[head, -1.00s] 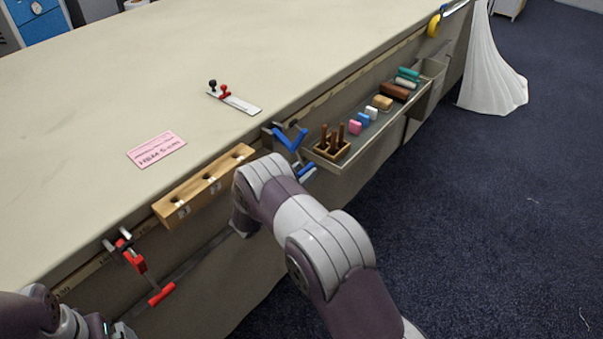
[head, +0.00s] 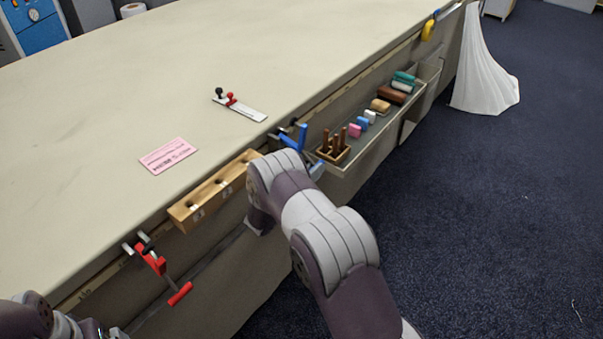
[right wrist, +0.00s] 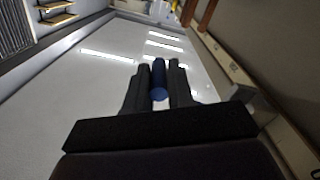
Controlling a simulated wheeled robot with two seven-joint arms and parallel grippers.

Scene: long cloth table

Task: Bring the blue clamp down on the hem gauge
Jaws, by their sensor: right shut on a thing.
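The blue clamp (head: 294,139) is at the table's front edge, its upper part showing just beyond my right arm. The hem gauge (head: 245,108), a white strip with a black and a red knob, lies flat on the tabletop, left of the clamp and apart from it. My right gripper (right wrist: 160,72) is shut on the clamp's blue handle (right wrist: 159,80) in the right wrist view. In the head view my right arm hides most of this grip. My left arm shows at the lower left corner; its fingertips cannot be made out.
A red clamp (head: 156,262) and a wooden block with holes (head: 213,190) are on the front edge. A pink card (head: 167,155) lies on the table. A tray (head: 366,140) of small items hangs right of the blue clamp. The tabletop behind the gauge is clear.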

